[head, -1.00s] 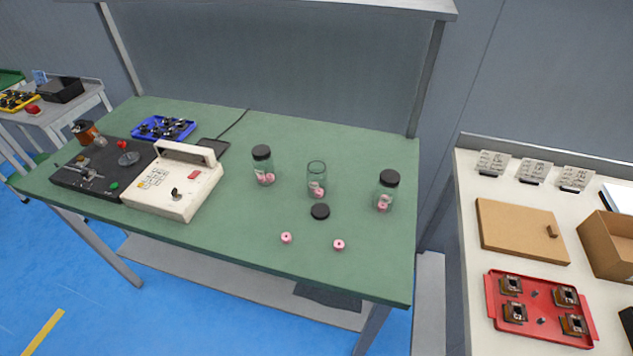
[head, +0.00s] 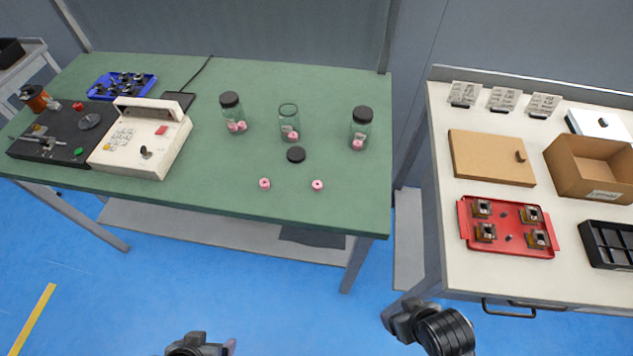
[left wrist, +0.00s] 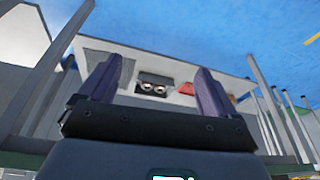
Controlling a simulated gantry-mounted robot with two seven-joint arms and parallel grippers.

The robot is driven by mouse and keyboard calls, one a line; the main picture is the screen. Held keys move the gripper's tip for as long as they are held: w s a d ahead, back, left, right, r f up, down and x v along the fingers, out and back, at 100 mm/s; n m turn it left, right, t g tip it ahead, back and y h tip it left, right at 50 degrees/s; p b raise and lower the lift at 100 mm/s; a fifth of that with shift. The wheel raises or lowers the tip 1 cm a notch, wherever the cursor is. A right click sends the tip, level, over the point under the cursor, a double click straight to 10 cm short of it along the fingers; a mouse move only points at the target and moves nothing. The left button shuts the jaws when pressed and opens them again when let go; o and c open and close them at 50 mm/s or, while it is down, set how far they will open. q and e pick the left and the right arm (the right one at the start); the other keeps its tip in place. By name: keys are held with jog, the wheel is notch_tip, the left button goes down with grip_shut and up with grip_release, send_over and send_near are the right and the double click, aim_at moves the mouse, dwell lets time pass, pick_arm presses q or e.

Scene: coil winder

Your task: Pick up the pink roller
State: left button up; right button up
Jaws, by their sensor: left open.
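Two loose pink rollers lie on the green table (head: 215,195) near its front edge, a left one (head: 264,184) and a right one (head: 317,185). More pink rollers show inside the left jar (head: 232,114), the open middle jar (head: 289,122) and the right jar (head: 361,129). A black lid (head: 296,155) lies in front of the middle jar. My left gripper (left wrist: 157,76) is open and empty in the left wrist view, apart from any roller. Dark parts of my arms show at the bottom of the head view; my right gripper's jaws do not show.
A cream control box (head: 140,145), a black winding machine (head: 60,135) and a blue tray (head: 122,86) stand at the table's left. On the white bench at right are a red tray (head: 508,250), a brown board (head: 490,157) and a cardboard box (head: 590,165). Table around the loose rollers is clear.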

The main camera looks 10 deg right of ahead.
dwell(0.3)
pick_arm(q)
jog(key=shift+a, duration=0.15)
jog(key=c, duration=0.7)
